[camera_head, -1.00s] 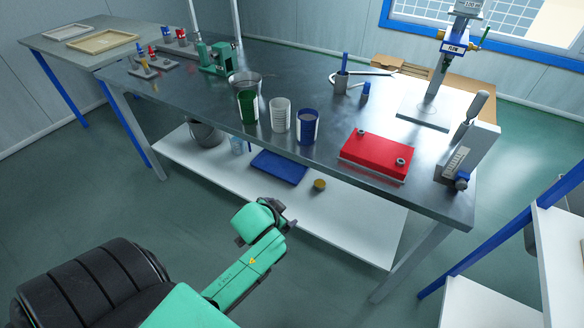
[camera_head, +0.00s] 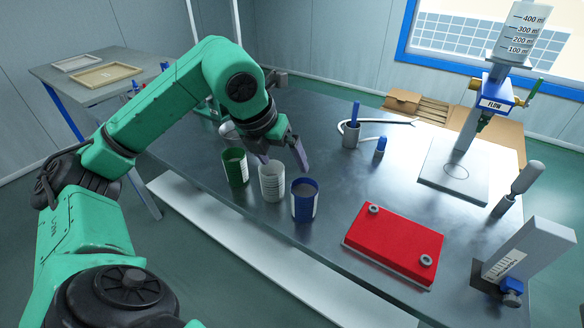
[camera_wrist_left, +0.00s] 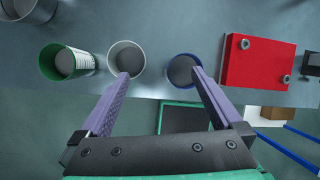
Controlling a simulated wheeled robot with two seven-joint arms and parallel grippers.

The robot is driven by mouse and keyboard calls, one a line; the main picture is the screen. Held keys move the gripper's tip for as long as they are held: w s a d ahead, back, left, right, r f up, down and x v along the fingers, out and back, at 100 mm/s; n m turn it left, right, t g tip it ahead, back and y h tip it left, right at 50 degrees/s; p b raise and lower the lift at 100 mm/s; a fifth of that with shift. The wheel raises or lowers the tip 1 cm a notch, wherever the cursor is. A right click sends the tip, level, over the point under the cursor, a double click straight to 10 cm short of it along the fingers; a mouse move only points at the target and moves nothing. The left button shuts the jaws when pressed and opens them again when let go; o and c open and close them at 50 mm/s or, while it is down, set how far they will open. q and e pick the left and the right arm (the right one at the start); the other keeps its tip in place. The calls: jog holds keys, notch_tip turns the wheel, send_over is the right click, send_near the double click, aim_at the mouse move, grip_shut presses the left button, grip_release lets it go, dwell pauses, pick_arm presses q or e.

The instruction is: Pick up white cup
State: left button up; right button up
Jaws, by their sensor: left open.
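The white cup (camera_head: 271,182) stands upright on the grey metal table, between a green cup (camera_head: 234,168) and a blue cup (camera_head: 304,200). My left gripper (camera_head: 283,157) is open and empty, just above and behind the cups in the head view. In the left wrist view, the white cup (camera_wrist_left: 126,60) lies ahead of the left finger's tip and the blue cup (camera_wrist_left: 184,71) ahead of the right finger's tip. The left gripper's fingers (camera_wrist_left: 163,76) are spread wide there, and nothing is between them. My right gripper is not in view.
A metal bowl (camera_head: 228,131) stands behind the green cup. A red block (camera_head: 394,243) lies to the right of the cups. A grey holder with a blue handle (camera_head: 351,133) and a flow stand (camera_head: 456,165) stand further back.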

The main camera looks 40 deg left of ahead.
aim_at(274, 180)
pick_arm(q)
jog(key=shift+n+g+y, duration=0.3)
jog(key=shift+n+y, duration=0.2)
jog(key=shift+y, duration=0.3)
jog(key=w+a+f, duration=0.1)
jog(key=f, duration=0.2)
jog(key=w+a+f, duration=0.1)
jog(key=a+f, duration=0.1)
jog(key=f, duration=0.2)
jog(key=w+a+f+b, duration=0.1)
jog(key=a+f, duration=0.1)
jog(key=f, duration=0.2)
jog(key=shift+w+a+f, duration=0.2)
jog(key=shift+a+f, duration=0.05)
jog(key=shift+w+a+f, duration=0.1)
jog(key=shift+w+f, duration=0.1)
jog(key=shift+f, duration=0.1)
jog(key=shift+r, duration=0.1)
jog(key=c, duration=1.4)
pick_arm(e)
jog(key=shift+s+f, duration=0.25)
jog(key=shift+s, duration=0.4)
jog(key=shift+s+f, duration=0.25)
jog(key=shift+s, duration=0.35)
pick_arm(q)
jog(key=shift+r, duration=0.1)
